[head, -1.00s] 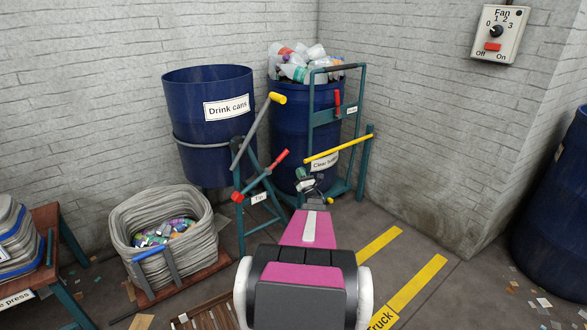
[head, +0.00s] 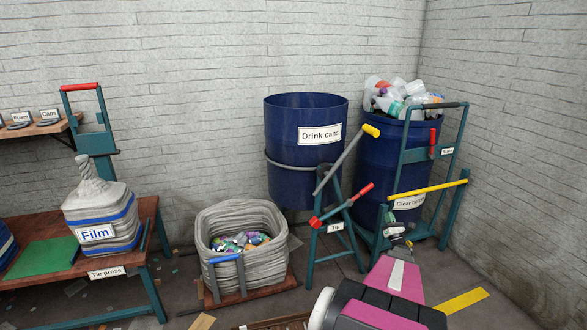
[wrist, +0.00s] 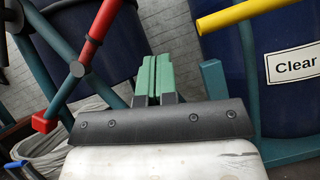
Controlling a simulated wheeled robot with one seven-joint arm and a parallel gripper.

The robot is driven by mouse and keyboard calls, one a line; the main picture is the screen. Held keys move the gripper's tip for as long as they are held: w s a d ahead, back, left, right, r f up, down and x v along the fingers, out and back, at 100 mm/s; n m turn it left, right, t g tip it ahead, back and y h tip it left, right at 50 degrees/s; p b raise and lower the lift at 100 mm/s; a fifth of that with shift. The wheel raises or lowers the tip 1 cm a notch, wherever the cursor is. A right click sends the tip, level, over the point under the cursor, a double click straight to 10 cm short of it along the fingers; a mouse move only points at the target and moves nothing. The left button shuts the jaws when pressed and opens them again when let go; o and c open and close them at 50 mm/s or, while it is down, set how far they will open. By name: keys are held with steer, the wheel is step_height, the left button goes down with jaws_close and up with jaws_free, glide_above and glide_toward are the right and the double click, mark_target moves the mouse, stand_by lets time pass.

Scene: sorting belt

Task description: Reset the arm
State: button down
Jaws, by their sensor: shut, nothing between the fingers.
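My gripper (head: 397,232) is at the end of my magenta and grey arm, at the lower right of the head view. It is in front of the blue drum labelled "Clear", whose label is partly covered. In the wrist view my gripper's green fingers (wrist: 152,78) are together with nothing between them. They point toward the gap between the red-handled tip stand and the drum's teal trolley. No contact with either shows.
The tip stand (head: 336,225) holds the "Drink cans" drum (head: 305,163). The bottle-filled drum (head: 376,178) stands in a trolley with a yellow bar (head: 428,189). A grey basket of cans (head: 265,215) and a press table (head: 60,270) with a "Film" bag (head: 105,205) are left.

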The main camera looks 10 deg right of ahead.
steer(key=w+a+r+m+g+h, duration=0.2)
steer(key=w+a+m+g+h, duration=0.35)
steer(key=a+m, duration=0.7)
steer(key=a+m+g+y, duration=0.2)
steer(key=a+m+g, duration=0.55)
steer(key=a, duration=0.45)
steer(key=s+a+r+m+g+y, duration=0.1)
steer(key=s+a+m+g, duration=0.4)
steer(key=s+a, duration=0.6)
steer(key=s+a+r+m+g+y, duration=0.1)
steer(key=s+a+m+g+y, duration=0.2)
steer(key=s+a, duration=0.9)
steer(key=a+m+g, duration=0.3)
steer(key=a+m, duration=0.1)
steer(key=shift+a+r+g+y, duration=0.3)
steer(key=shift+a+y, duration=0.05)
